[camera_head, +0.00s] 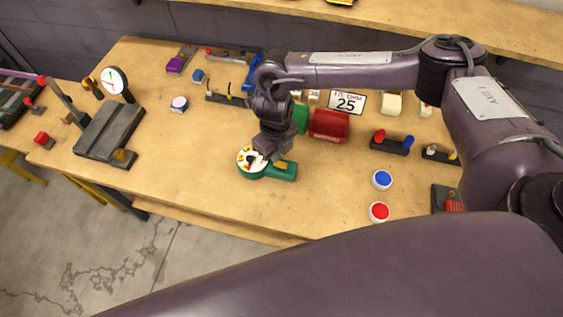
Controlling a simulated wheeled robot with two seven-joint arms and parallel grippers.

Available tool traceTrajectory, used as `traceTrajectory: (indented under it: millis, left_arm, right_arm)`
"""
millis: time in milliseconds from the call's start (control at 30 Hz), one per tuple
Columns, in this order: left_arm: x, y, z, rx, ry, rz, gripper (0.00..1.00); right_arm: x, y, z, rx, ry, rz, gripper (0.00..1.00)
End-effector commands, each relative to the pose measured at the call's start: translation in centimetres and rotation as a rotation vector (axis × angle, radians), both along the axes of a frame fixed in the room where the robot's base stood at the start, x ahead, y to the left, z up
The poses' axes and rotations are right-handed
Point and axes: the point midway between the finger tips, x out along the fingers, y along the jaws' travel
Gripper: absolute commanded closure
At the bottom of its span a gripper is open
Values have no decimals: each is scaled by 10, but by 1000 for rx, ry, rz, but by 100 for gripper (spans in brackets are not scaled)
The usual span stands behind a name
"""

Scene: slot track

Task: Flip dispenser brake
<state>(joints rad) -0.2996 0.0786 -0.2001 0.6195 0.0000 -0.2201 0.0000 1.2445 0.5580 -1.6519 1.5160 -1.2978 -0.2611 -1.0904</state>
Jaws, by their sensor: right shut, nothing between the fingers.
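A teal-green dispenser (287,175) lies on the table near its front edge, with a round white wheel with yellow and dark marks (246,153) on its left end. A small yellow piece (281,164) sits on its body, right of the wheel; I cannot tell for sure that it is the brake. My right gripper (260,160) points down right over the dispenser, between the wheel and the yellow piece. It is shut with nothing held and hides part of the dispenser. I cannot tell whether it touches. My left gripper is not in view.
A red bin (329,125) stands behind the dispenser, near a sign reading 25 (346,102). A blue button (382,180) and a red button (379,212) are to the right. A grey gauge stand (108,135) is at left.

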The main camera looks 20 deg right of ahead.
Motion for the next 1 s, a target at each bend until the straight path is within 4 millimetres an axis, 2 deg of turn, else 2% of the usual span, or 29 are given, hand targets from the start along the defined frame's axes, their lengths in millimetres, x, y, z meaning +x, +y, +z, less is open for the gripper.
traceTrajectory:
  millis: [1000]
  left_arm:
    - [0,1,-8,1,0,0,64]
  right_arm:
    - [0,0,-9,0,0,0,100]
